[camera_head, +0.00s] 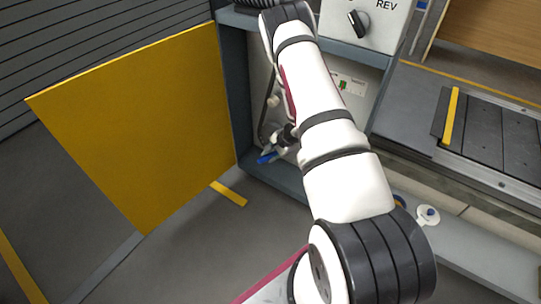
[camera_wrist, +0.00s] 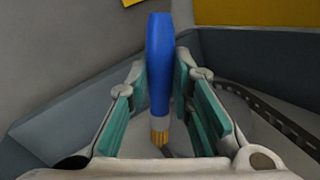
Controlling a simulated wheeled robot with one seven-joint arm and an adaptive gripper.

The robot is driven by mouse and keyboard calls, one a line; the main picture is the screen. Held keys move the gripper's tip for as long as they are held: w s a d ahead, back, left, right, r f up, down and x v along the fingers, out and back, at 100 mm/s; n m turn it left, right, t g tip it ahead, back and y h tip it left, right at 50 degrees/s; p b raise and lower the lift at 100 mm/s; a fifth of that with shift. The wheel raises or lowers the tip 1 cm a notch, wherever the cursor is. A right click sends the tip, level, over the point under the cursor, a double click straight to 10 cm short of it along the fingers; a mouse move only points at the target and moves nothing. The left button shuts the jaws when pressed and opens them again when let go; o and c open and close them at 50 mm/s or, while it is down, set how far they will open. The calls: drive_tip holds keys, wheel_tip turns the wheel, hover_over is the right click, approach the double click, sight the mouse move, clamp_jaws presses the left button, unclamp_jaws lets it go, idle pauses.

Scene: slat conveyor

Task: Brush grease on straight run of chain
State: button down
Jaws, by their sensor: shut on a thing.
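A brush with a blue handle (camera_wrist: 160,62) and tan bristles (camera_wrist: 159,135) is between the teal pads of my gripper (camera_wrist: 160,85), which is shut on it. In the wrist view the bristles point down the picture. A dark chain (camera_wrist: 283,122) runs diagonally at the right of that view, apart from the bristles as seen there. In the head view my gripper (camera_head: 284,138) is inside the open cabinet, partly hidden by my arm. The blue handle (camera_head: 267,158) sticks out below left of it. A dark line, perhaps the chain (camera_head: 270,98), shows beside my arm.
The yellow door (camera_head: 150,125) stands open left of the cabinet (camera_head: 229,75). A control box (camera_head: 372,22) marked REV sits on top. A slat conveyor (camera_head: 495,130) is at right. A small white and blue item (camera_head: 428,215) lies on a ledge beside my arm.

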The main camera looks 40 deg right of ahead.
drive_tip(key=shift+w+d+p, duration=0.35)
drive_tip(key=shift+d+p, duration=0.35)
drive_tip(key=shift+d, duration=0.15)
idle(0.4)
wheel_tip(320, 180, up, 4)
drive_tip(key=p, duration=0.4)
drive_tip(key=shift+a+f+p, duration=0.1)
drive_tip(key=shift+p, duration=0.2)
